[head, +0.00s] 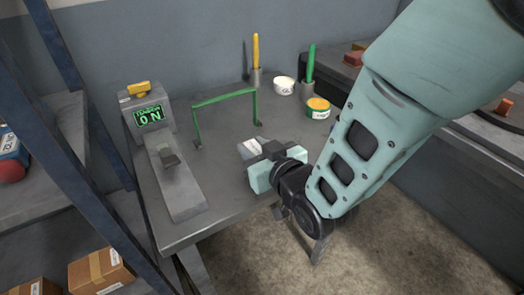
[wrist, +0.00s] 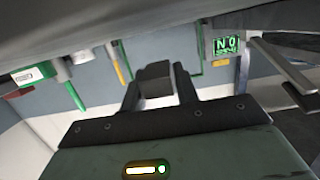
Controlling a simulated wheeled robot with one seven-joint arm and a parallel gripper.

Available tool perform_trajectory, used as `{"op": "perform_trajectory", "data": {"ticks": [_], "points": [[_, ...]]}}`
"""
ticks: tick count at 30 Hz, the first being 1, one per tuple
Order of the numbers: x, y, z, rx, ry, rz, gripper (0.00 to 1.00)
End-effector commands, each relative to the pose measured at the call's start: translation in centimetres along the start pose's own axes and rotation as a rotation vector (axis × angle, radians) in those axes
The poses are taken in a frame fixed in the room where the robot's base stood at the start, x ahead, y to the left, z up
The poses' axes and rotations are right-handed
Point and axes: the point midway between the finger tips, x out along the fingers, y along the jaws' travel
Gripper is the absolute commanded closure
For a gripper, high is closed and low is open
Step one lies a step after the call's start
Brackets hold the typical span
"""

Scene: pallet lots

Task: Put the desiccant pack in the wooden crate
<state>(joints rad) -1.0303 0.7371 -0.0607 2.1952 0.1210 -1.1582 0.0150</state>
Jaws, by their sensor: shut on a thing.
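My gripper (head: 262,148) is low over the grey workbench, near its front edge. It is shut on a small pale and grey pack, which I take to be the desiccant pack (head: 251,146). In the wrist view the two dark fingers (wrist: 158,92) stand on either side of the pack (wrist: 154,72), whose face there looks dark grey. The head view does not show clearly whether the pack touches the bench. No wooden crate can be made out in either view.
On the bench (head: 222,185) stand a grey machine (head: 150,113) with a lit green display, a green frame (head: 225,95), a white tub (head: 284,86), a yellow-topped tub (head: 317,107) and upright yellow and green handles. A blue rack post (head: 75,150) and cardboard boxes (head: 100,270) are at left.

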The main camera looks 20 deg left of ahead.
Motion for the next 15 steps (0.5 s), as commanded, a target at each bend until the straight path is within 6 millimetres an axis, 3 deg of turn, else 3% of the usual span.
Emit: {"op": "perform_trajectory", "data": {"ticks": [6,15], "points": [[0.6,0.0,3.2,-0.001,-0.003,-0.001,0.91],[0.7,0.0,3.5,0.000,0.001,0.000,0.91]]}}
